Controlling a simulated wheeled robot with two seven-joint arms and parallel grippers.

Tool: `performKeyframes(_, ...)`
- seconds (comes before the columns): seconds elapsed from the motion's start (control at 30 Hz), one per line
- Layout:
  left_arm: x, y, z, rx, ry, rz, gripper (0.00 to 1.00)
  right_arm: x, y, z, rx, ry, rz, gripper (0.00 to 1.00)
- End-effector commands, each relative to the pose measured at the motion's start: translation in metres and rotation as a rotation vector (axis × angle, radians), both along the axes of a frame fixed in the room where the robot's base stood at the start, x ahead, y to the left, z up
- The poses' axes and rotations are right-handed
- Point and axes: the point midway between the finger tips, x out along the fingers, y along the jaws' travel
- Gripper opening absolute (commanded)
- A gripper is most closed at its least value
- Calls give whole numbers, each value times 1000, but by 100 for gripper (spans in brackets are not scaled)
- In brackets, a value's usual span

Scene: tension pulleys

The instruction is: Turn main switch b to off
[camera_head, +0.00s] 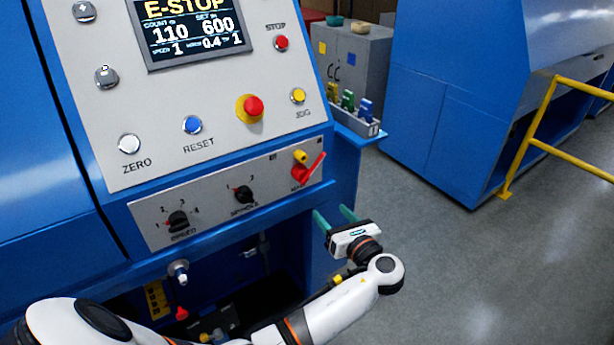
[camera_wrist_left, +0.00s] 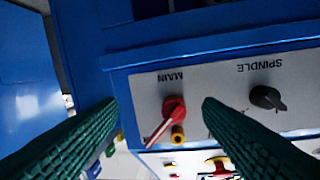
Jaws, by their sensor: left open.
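A red main switch (camera_head: 309,169) sits at the right end of the lower grey panel (camera_head: 215,205), under a yellow part (camera_head: 300,156). Its handle slants up to the right in the head view. It also shows in the left wrist view (camera_wrist_left: 172,106), by the label MAIN, between my fingers in the picture. No letter b can be read. My left gripper (camera_head: 334,216) is open and empty, below and right of the switch in the head view, with two green fingers apart. Its fingers also show in the left wrist view (camera_wrist_left: 160,106). No contact with the switch is visible. My right gripper is out of view.
Black spindle (camera_head: 243,194) and speed (camera_head: 178,221) knobs sit left of the switch. Above are a red emergency button (camera_head: 251,107), other buttons and a display (camera_head: 190,29) reading E-STOP. A small bin (camera_head: 357,122) is on the right ledge. Open floor lies right.

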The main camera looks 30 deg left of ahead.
Motion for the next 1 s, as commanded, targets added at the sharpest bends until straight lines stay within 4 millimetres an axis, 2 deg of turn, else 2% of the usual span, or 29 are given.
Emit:
performKeyframes(0.03,-2,0,19,37,-5,24,60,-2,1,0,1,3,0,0)
performKeyframes(0.1,-4,1,35,70,-1,49,60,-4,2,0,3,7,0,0)
performKeyframes(0.2,-3,7,41,88,3,62,60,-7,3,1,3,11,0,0)
performKeyframes(0.33,5,25,42,89,3,62,60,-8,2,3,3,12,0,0)
performKeyframes(0.7,36,89,40,86,5,61,60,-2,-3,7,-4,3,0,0)
performKeyframes(0.83,42,102,40,86,4,60,60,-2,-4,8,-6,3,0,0)
performKeyframes(1.0,45,108,39,83,5,58,60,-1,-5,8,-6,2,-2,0)
